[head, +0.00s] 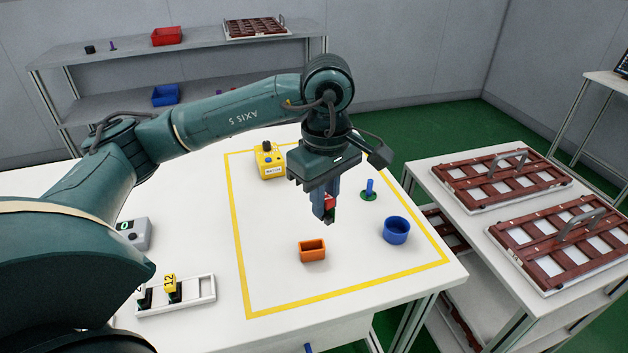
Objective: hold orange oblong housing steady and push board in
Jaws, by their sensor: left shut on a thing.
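The orange oblong housing (312,252) stands on the white table inside the yellow taped outline, open at the top. My left gripper (328,217) points down above and slightly behind it, apart from it. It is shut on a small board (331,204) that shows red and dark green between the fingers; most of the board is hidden. Nothing is seen holding the housing. My right gripper cannot be made out.
A round blue housing (397,230) stands right of the orange one. A blue peg on a green disc (369,190) and a yellow box (269,161) are behind. A white rack (202,290) is front left. Brown-framed trays (502,178) lie on the right-hand table.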

